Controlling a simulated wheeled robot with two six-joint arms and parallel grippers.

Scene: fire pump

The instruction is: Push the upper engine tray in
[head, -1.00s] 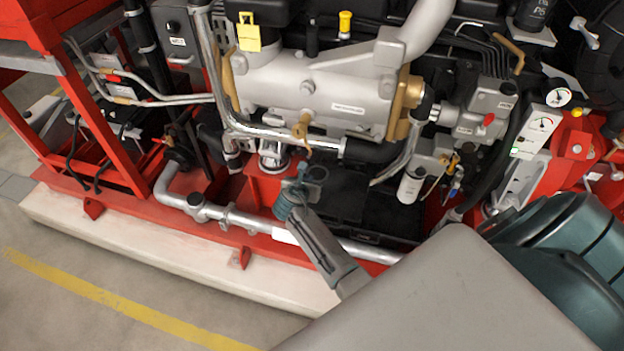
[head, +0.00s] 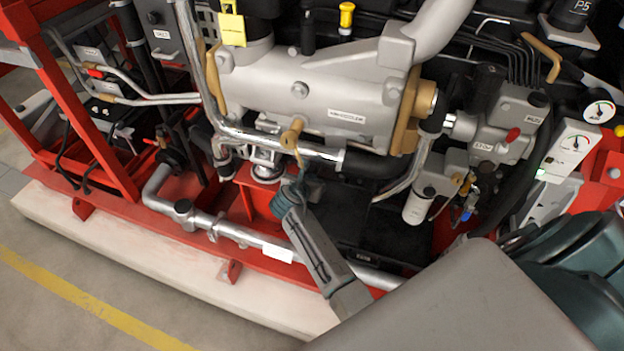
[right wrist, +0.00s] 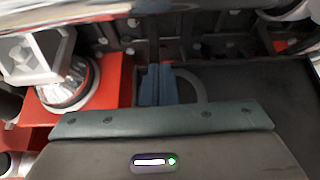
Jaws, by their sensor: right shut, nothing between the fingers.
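A dark flat tray surface (head: 365,222) lies low under the silver engine in the head view. It also fills the right side of the right wrist view (right wrist: 265,92). I cannot tell the upper tray from any lower one, since both views are dark there. My right gripper (head: 302,183) reaches in from the lower right, beneath the engine's silver pipe. Its narrow blue-grey fingers (right wrist: 162,84) are shut and empty. They point inward beside the tray's left part; contact is not clear. My left gripper is not in view.
The silver engine body (head: 310,90) and a curved brass lever (head: 293,135) hang just above the gripper. A silver pipe (head: 235,233) runs along the red base frame in front. A white filter (head: 417,208) hangs at the right. The floor at lower left is clear.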

